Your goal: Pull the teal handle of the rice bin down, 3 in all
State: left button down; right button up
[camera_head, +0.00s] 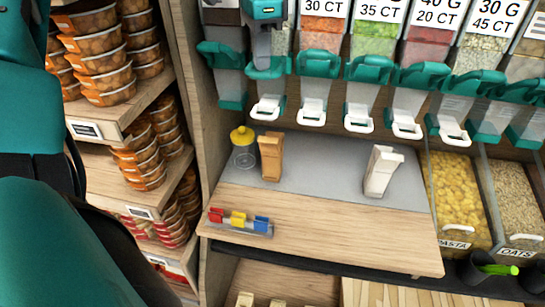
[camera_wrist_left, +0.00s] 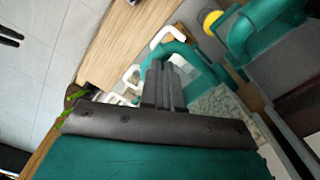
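A row of clear bins with teal handles and white levers hangs at the back. Labels readable as rice are not visible, but the bin behind my left gripper (camera_head: 262,50) shows pale grains in the head view. Its teal handle (camera_head: 268,71) is just below the fingertips, with its white lever (camera_head: 268,108) under it. In the left wrist view my left gripper's two grey fingers (camera_wrist_left: 161,72) are together, with nothing visible between them. A teal handle (camera_wrist_left: 183,52) lies right beyond the tips; I cannot tell whether they touch. My right gripper is out of view.
Below the bins is a wooden counter (camera_head: 330,228) with a grey mat. A yellow-lidded jar (camera_head: 243,150), a wooden clip (camera_head: 271,157), a white clip (camera_head: 380,170) and coloured clips (camera_head: 238,221) stand there. Pasta (camera_head: 458,195) and oats bins are at right.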

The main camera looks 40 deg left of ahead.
pick_arm(q)
notch_tip(320, 180, up, 6)
jog(key=w, duration=0.1)
jog(key=shift+a+p, duration=0.3)
jog(key=shift+p, duration=0.05)
jog(key=shift+f, duration=0.2)
dwell(0.4)
jog(key=shift+s+d+f+b, duration=0.15)
jog(key=shift+f+b, duration=0.1)
jog(key=shift+f, duration=0.8)
jog(key=shift+s+f+b, duration=0.2)
jog(key=shift+f+b, duration=0.1)
jog(key=shift+f, duration=0.8)
jog(key=shift+s+d+f+b, duration=0.15)
jog(key=shift+f+b, duration=0.1)
jog(key=shift+f, duration=0.8)
